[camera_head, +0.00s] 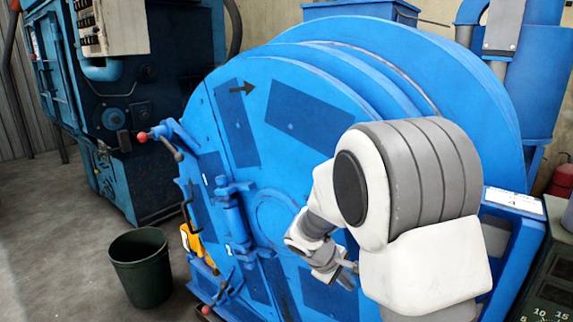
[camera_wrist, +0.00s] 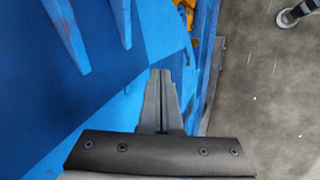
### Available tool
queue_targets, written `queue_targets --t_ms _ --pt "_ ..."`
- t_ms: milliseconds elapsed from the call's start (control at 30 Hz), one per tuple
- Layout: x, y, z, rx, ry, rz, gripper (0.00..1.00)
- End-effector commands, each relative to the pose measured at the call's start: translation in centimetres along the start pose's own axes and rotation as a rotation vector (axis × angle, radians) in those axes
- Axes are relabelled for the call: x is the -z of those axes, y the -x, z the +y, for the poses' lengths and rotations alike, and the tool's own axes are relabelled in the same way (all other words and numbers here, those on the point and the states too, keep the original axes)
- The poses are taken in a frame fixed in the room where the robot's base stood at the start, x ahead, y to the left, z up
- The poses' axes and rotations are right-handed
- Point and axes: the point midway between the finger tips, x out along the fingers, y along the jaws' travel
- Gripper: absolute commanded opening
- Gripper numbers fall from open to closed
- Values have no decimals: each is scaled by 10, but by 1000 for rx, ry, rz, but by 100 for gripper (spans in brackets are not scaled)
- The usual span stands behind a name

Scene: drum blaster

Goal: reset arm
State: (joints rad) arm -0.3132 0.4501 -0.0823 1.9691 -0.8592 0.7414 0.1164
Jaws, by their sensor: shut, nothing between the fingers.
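My arm reaches in from the right in the head view, in front of the large blue drum blaster (camera_head: 300,110). My gripper (camera_head: 348,278) is small there and close in front of the drum's lower face. In the wrist view my gripper (camera_wrist: 160,72) has its two grey fingers together with nothing between them. The blue surface of the machine (camera_wrist: 85,100) fills the left of that view. I cannot tell whether the fingertips touch it. My arm hides part of the drum's right side.
A blue door latch with a red knob (camera_head: 143,137) juts out at the drum's left. A yellow part (camera_head: 192,243) hangs below it. A dark green bin (camera_head: 141,268) stands on the floor. Another blue machine (camera_head: 120,110) is behind. Grey floor (camera_head: 50,240) is clear at left.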

Motion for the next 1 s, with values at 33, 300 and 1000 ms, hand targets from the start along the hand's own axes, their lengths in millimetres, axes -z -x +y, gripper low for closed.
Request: queue_targets --t_ms 33,300,1000 --pt "-13 15 7 15 -54 12 0" --pt "-77 79 15 111 -301 65 0" --pt "-200 200 -50 358 -811 308 0"
